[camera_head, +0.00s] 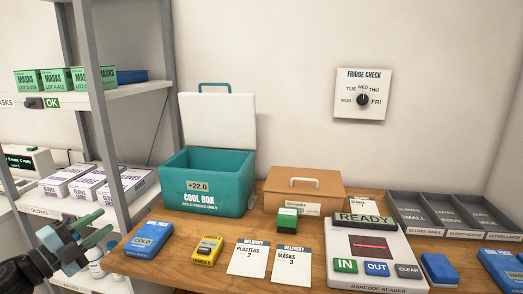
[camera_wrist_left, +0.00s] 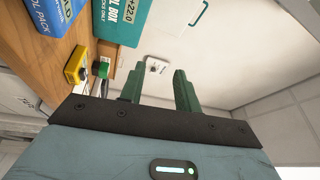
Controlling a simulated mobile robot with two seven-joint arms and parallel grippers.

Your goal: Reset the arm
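My left gripper (camera_head: 106,223) is at the lower left of the head view, left of the table's edge and in front of the shelf unit. In the left wrist view its two green fingers (camera_wrist_left: 159,85) stand apart with nothing between them. The nearest table item to it in the head view is the blue cold pack (camera_head: 146,240) on the table's left end. My right gripper does not show in either view.
The wooden table (camera_head: 215,222) holds a teal cool box (camera_head: 205,182) with its lid open, a yellow device (camera_head: 207,250), delivery cards, a barcode reader (camera_head: 365,250) and grey glove trays (camera_head: 445,213). A shelf unit (camera_head: 100,110) with boxes stands left.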

